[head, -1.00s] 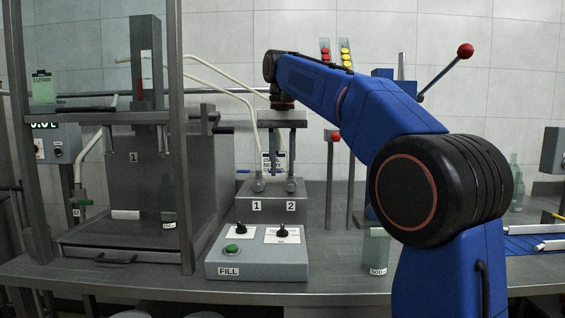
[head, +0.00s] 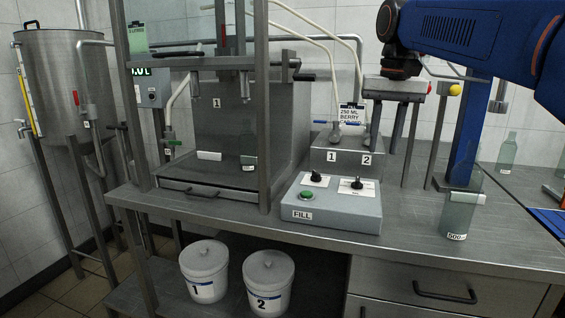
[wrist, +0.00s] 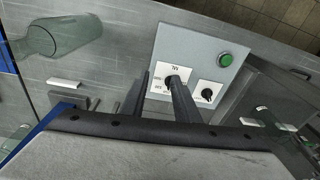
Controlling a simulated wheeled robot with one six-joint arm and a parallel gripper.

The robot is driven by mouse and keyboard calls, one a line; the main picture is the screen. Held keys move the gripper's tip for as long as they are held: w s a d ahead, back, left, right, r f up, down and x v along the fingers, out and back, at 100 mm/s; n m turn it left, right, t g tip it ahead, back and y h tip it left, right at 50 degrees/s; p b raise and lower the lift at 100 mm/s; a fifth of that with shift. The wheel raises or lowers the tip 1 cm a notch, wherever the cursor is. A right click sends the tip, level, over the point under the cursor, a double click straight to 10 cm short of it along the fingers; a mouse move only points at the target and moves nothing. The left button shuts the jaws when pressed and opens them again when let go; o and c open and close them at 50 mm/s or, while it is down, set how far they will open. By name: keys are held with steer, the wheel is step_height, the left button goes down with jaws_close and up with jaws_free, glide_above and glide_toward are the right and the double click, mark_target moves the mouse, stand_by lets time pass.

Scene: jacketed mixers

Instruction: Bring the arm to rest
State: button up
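In the head view my gripper (head: 382,144) hangs at the end of my blue arm, fingers down, just right of the grey block with nozzles 1 and 2 (head: 325,155). In the wrist view my gripper's two dark fingers (wrist: 161,78) stand apart with nothing between them. They overlap the near edge of the grey FILL control box there (wrist: 205,48), which also shows in the head view (head: 318,222). I cannot tell the exact gap from fingers to block. My arm comes in from the upper right; its shoulder is outside the picture.
A glass bottle marked 500 (head: 460,215) stands on the bench (head: 400,238) to the right, and another bottle (head: 507,152) behind it. Buckets 1 (head: 205,270) and 2 (head: 268,285) sit below.

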steer(key=s+d+f+n+t, duration=0.1)
steer(key=s+d+f, duration=0.1)
steer(key=s+f, duration=1)
steer(key=s+d+f+n+t, duration=0.1)
steer(key=s+d+f+t, duration=0.1)
steer(key=s+f, duration=1.1)
step_height(320, 180, down, 6)
steer(key=shift+s+r+n+t, duration=0.15)
steer(key=shift+s+n+t, duration=0.05)
steer(key=shift+n+t, duration=0.1)
steer(key=shift+d, duration=0.1)
